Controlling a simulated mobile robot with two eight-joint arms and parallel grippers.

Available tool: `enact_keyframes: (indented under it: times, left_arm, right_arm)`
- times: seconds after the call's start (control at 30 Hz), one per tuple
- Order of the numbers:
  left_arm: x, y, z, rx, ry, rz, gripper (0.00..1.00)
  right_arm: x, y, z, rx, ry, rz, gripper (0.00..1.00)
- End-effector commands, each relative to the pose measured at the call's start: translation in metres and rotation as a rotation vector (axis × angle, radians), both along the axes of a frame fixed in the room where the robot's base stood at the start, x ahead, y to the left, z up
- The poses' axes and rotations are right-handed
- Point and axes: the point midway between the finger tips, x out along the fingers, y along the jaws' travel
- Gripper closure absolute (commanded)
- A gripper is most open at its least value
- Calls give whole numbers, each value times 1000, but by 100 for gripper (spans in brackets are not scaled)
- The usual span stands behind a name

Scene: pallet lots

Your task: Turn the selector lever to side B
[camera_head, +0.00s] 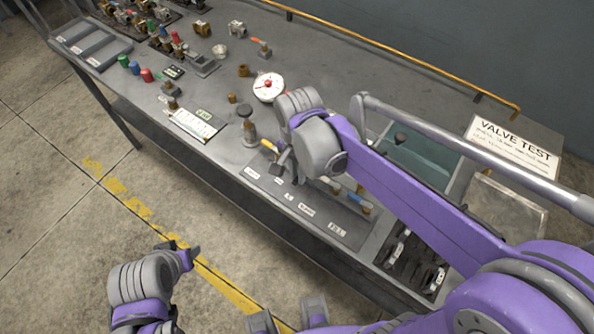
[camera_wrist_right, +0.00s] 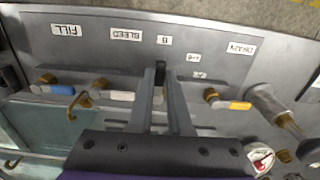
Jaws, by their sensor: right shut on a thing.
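The valve panel (camera_head: 318,217) lies along the bench's front edge; its labels also show in the right wrist view. There my right gripper (camera_wrist_right: 160,76) is shut on a dark upright piece, the selector lever (camera_wrist_right: 159,70), just below the label B (camera_wrist_right: 164,40). The labels A+B (camera_wrist_right: 193,58) and A (camera_wrist_right: 199,75) are to its right. The fingers hide the lever's base. In the head view my right gripper (camera_head: 284,170) is over the panel, and the wrist partly covers it. My left gripper (camera_head: 181,251) is over the floor, away from the bench; its jaw gap is unclear.
A yellow-handled drain valve (camera_wrist_right: 230,104) and blue- and white-handled valves (camera_wrist_right: 62,89) flank the lever. A metal post (camera_head: 249,130) and a white gauge (camera_head: 268,87) stand behind. A teal-lined basin (camera_head: 415,160) is at right. The floor in front of the bench is clear.

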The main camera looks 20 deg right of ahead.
Motion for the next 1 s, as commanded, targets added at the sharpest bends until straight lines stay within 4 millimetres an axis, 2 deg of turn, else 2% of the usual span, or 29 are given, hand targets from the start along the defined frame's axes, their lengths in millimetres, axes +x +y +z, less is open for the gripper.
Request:
enact_keyframes:
  times: [0.3,0.33,0.47,0.5,0.8,0.87,1.0]
  left_arm:
    - [0,0,0,0,0,0,50]
    - [0,0,0,0,0,0,50]
    - [0,0,0,0,0,0,50]
    - [0,0,0,0,0,0,50]
    - [0,0,0,0,0,0,50]
    - [0,0,1,0,-1,0,50]
    - [1,0,4,0,-2,0,50]
  right_arm:
    - [0,0,0,-1,1,2,100]
    - [0,0,0,-1,1,2,80]
    - [0,0,0,-1,1,2,56]
    - [0,0,0,-1,1,2,53]
    - [0,0,2,-1,1,1,53]
    - [0,0,7,0,0,1,53]
    - [0,0,29,0,0,1,53]
